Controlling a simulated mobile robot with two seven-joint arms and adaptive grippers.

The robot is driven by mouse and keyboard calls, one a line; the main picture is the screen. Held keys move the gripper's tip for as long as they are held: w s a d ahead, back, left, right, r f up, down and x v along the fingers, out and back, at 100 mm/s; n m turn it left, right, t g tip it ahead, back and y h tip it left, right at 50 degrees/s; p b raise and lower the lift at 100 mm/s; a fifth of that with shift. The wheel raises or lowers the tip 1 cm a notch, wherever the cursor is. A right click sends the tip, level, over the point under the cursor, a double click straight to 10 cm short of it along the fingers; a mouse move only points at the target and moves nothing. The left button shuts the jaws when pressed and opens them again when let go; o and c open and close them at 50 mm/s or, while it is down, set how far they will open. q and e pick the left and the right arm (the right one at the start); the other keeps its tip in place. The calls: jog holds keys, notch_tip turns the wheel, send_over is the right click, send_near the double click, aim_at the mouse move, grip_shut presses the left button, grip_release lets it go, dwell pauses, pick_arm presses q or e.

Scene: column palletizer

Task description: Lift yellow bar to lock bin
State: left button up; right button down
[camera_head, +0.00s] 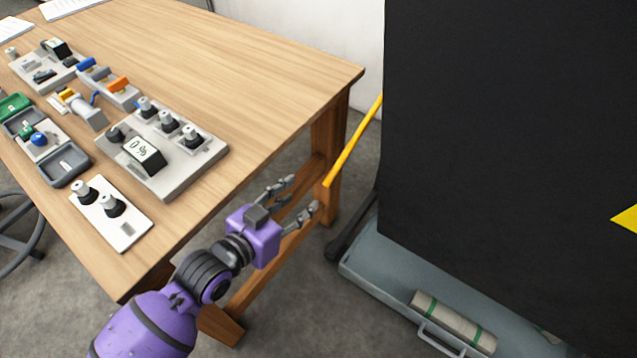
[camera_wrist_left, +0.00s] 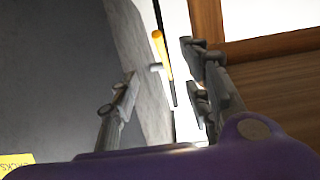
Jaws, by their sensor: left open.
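The yellow bar (camera_head: 352,143) slants up and to the right in the head view, its lower end beside the black bin (camera_head: 480,130) and its upper end running behind the bin's edge. My left gripper (camera_head: 304,196) is open and empty, a little to the left of the bar's lower end. In the left wrist view the yellow bar (camera_wrist_left: 159,48) stands beyond the two fingers of the left gripper (camera_wrist_left: 165,92), between them and apart from them. My right gripper is not in view.
A wooden table (camera_head: 260,85) with several control panels stands on the left; its leg (camera_head: 329,130) is close behind my left gripper. A grey tray (camera_head: 375,270) with a rolled item (camera_head: 455,322) sits low under the bin. Grey floor shows between.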

pick_arm(q)
jog(key=b, duration=0.5)
send_near(331, 174)
jog(key=x, duration=0.4)
jog(key=shift+f, duration=0.2)
jog(key=b+x, duration=0.1)
jog(key=x, duration=0.6)
jog(key=shift+w+r, duration=0.1)
jog(key=shift+r, duration=0.05)
jog(key=shift+w+d, duration=0.25)
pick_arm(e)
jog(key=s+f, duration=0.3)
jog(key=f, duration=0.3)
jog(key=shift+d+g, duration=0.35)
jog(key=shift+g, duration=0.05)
pick_arm(q)
jog(key=shift+c, duration=0.5)
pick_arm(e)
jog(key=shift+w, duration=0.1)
pick_arm(q)
grip_shut()
